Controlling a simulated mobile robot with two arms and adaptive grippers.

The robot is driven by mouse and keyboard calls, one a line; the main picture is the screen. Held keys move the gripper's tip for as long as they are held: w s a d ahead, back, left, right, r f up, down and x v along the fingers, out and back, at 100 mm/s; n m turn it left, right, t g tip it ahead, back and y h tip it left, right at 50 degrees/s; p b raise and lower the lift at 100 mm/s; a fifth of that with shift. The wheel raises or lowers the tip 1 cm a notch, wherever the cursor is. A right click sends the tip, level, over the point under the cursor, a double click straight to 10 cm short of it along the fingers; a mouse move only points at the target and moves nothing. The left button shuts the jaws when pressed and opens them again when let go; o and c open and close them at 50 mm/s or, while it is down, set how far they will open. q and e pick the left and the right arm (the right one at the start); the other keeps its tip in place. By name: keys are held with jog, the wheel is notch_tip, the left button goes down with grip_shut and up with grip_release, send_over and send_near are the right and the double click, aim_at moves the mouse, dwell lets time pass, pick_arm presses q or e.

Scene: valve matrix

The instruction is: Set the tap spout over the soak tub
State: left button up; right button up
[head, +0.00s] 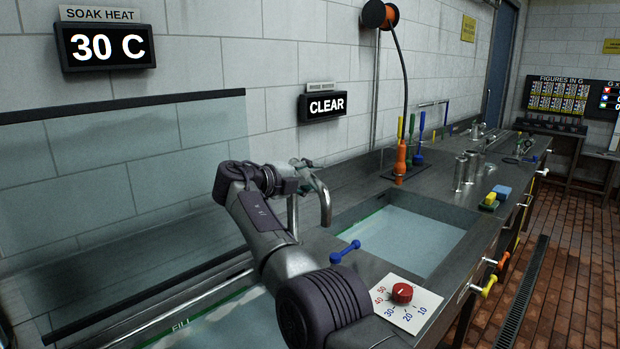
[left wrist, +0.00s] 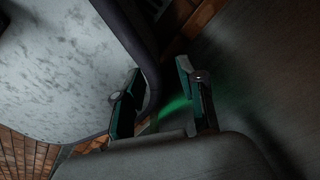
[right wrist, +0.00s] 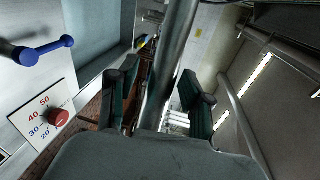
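My left gripper (left wrist: 160,100) is open and empty, outside the head view.
The right-hand basin (head: 405,240) holds clear water. A blue lever (head: 345,250) and a red dial (head: 402,292) on a numbered plate are at its near side. A glass panel (head: 120,190) stands behind the left tub.

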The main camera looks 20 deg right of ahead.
jog(key=shift+a, duration=0.15)
jog(key=v, duration=1.2)
jog(key=shift+s, duration=0.1)
